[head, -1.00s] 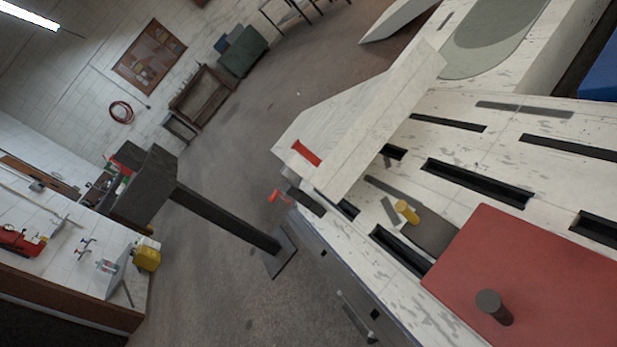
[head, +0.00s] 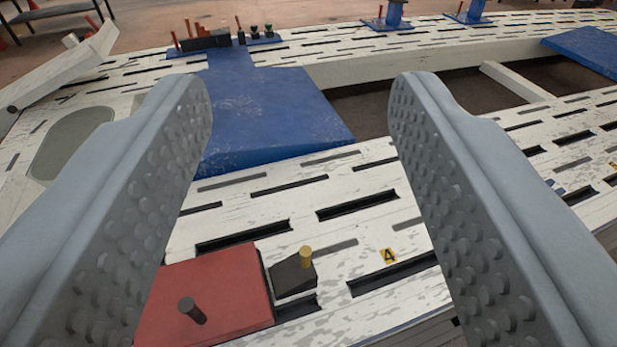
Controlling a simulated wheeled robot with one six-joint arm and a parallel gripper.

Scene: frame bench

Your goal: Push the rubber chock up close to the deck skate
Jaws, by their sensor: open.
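The deck skate appears to be the red flat board (head: 225,285) with a dark upright peg, low in the view left of centre. The rubber chock appears to be the dark wedge-shaped block (head: 291,277) with a yellow peg on top. It lies just right of the skate's right edge; I cannot tell whether they touch. My gripper (head: 295,105) is open and empty, its two grey studded fingers wide apart at left and right. Chock and skate show between the fingers, below the fingertips in the picture. The left finger hides the skate's left part.
The white bench top (head: 400,215) has several dark slots and a yellow label marked 4 (head: 388,256) right of the chock. A blue plate (head: 265,110) lies beyond, beside a sunken opening (head: 410,95). Blue-based fixtures (head: 388,22) stand at the far edge.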

